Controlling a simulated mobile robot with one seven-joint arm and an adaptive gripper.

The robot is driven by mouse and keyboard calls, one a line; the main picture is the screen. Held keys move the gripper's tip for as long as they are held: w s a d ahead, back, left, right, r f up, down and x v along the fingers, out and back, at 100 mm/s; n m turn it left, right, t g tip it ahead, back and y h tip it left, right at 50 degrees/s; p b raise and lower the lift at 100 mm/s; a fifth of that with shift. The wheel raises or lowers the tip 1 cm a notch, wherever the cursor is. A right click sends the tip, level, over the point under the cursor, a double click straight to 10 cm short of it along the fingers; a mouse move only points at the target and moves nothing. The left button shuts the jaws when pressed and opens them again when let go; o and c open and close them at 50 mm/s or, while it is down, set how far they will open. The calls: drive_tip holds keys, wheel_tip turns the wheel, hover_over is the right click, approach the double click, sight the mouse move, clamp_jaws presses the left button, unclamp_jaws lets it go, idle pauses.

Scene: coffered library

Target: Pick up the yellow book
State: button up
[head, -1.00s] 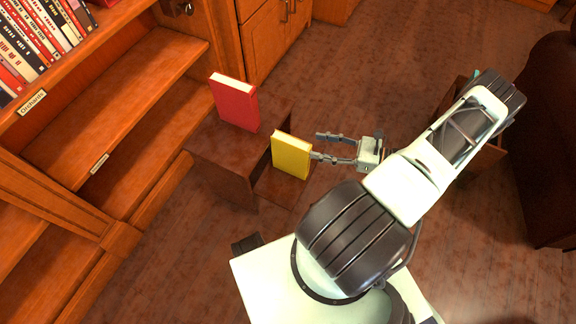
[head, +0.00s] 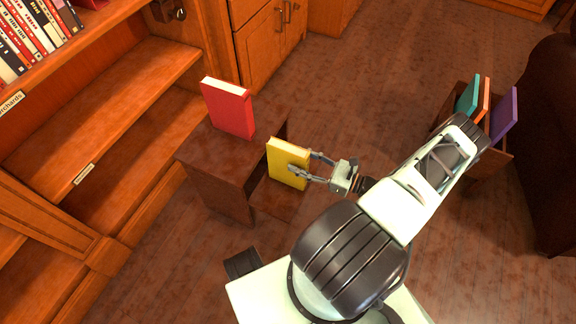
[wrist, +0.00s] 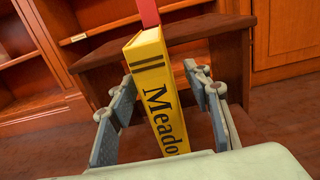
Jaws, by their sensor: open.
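The yellow book (head: 287,166) stands upright on the lower step of a dark wooden stand (head: 216,165). In the wrist view the book (wrist: 160,100) shows its spine, lettered "Meado", between my two fingers. My gripper (head: 306,163) is open, with one finger on each side of the book; it also shows in the wrist view (wrist: 158,110). A gap shows between the book and the right finger; the left finger is close to it, and I cannot tell whether it touches.
A red book (head: 229,110) stands on the stand's upper step, behind the yellow one. A bookcase (head: 110,110) is at the left. Teal, orange and purple books (head: 503,115) stand at the right. Open floor (head: 370,75) lies behind my arm.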

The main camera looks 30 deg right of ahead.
sight(288, 156)
drive_tip(key=b+x, duration=0.1)
drive_tip(key=x, duration=0.3)
drive_tip(key=shift+w+a, duration=0.2)
drive_tip(key=shift+a, duration=0.1)
clamp_jaws()
